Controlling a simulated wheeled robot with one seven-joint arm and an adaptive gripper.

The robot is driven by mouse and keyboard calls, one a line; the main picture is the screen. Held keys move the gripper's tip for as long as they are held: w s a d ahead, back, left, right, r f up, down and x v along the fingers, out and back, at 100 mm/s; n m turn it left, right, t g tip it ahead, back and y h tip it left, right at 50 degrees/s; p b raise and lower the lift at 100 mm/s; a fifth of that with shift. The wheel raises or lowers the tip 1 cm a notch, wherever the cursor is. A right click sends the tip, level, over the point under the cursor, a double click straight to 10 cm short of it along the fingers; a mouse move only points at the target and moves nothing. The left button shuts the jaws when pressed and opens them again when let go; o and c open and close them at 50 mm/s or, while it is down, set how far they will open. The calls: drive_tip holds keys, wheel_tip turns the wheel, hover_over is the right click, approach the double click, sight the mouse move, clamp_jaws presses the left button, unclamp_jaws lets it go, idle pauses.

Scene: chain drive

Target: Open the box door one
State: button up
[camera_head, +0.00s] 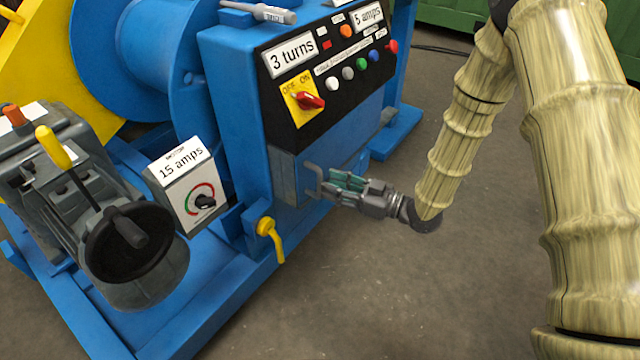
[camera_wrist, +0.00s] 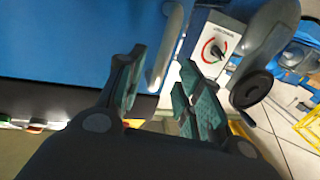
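The blue box (camera_head: 232,82) carries a black control panel on its face, and its blue front, taken as the door (camera_head: 345,138), lies below that panel. A grey bar handle (camera_head: 311,182) stands out from the lower front. In the wrist view the handle (camera_wrist: 168,45) runs between and just beyond the two fingertips. My gripper (camera_head: 332,184) is at the handle, with its green-padded fingers spread apart. The fingers (camera_wrist: 163,70) look open in the wrist view, and I see no clear contact with the handle. The door appears closed; its edges are partly hidden by my gripper.
A yellow lever (camera_head: 270,238) sits on the lower left of the blue frame. A grey motor with a black wheel (camera_head: 130,242) and a "15 amps" box (camera_head: 184,180) stand at left. A tester (camera_head: 262,12) lies on top of the box.

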sight(320, 180)
drive_tip(key=shift+b+x, duration=0.45)
drive_tip(key=shift+x, duration=1.75)
clamp_jaws()
